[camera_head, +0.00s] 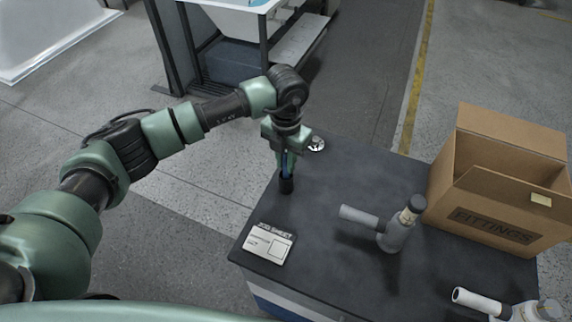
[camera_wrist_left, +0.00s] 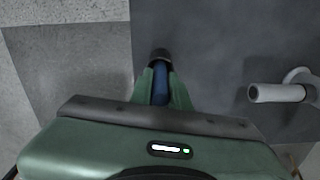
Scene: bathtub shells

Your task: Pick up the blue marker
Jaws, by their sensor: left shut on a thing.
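The blue marker (camera_wrist_left: 160,87) is upright between the fingers of my left gripper (camera_wrist_left: 163,92) in the left wrist view. Its dark end (camera_wrist_left: 160,56) shows just past the fingertips. In the head view my left gripper (camera_head: 286,168) points down over the left edge area of the dark table, shut on the marker. The marker's dark lower end (camera_head: 286,185) shows at or just above the table top; I cannot tell whether it touches. Most of the marker's body is hidden by the fingers. My right gripper is not in view.
Clear table lies between gripper and fitting.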

